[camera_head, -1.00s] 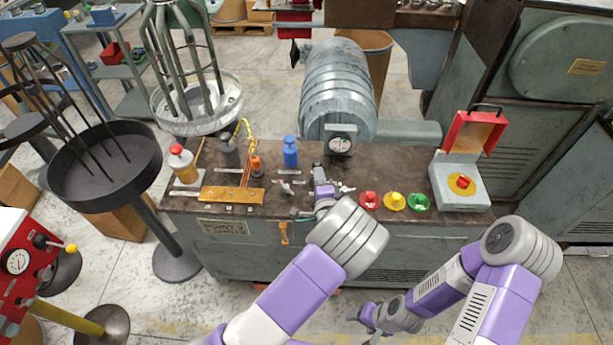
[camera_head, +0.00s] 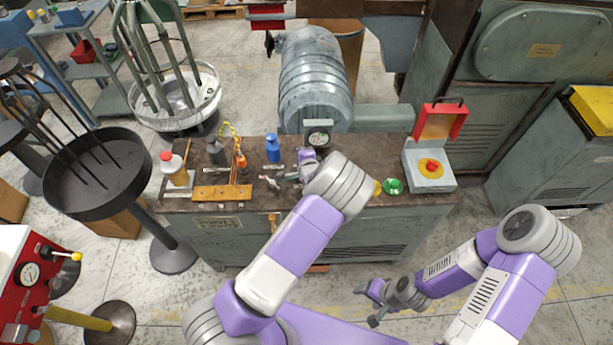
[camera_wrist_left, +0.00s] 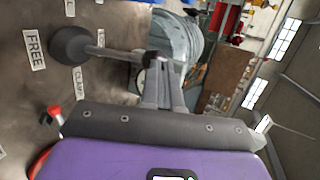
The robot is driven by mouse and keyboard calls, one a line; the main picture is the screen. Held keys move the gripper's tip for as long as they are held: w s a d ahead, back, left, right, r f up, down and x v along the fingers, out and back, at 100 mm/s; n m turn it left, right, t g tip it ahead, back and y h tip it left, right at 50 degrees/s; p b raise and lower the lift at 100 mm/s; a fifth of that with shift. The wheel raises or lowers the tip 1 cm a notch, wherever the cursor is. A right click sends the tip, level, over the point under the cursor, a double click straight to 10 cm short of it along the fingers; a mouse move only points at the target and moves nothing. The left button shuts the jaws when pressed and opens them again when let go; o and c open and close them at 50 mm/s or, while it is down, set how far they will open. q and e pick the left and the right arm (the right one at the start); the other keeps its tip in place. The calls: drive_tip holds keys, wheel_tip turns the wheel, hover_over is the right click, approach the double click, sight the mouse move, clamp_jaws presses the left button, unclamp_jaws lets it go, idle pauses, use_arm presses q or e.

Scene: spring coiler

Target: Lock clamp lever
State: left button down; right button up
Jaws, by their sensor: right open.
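The clamp lever, a dark ball knob (camera_wrist_left: 70,45) on a metal rod, shows in the left wrist view between a FREE label (camera_wrist_left: 34,50) and a partly hidden CLAMP label (camera_wrist_left: 79,81). My left gripper (camera_wrist_left: 152,60) has its grey fingers at the rod's far end from the knob. I cannot tell whether they grip it or only overlap it. In the head view my left gripper (camera_head: 286,178) is low over the bench top, pointing left, and its forearm hides part of the bench. My right gripper (camera_head: 366,305) is open and empty, low in front of the bench.
The bench (camera_head: 218,227) carries a blue bottle (camera_head: 272,148), a red-capped bottle (camera_head: 174,166), a dial gauge (camera_head: 318,138), a green button (camera_head: 392,186) and a box with a red button (camera_head: 430,168). A black round tray stand (camera_head: 95,175) is at left.

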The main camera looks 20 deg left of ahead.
use_arm(q)
drive_tip(key=shift+w+r, duration=0.15)
idle(0.3)
drive_tip(key=shift+d+r, duration=0.1)
drive_tip(key=p+v, duration=0.3)
drive_tip(key=v, duration=1.1)
drive_tip(key=shift+r+p, duration=0.2)
drive_tip(key=shift+p, duration=0.15)
drive_tip(key=shift+w, duration=0.1)
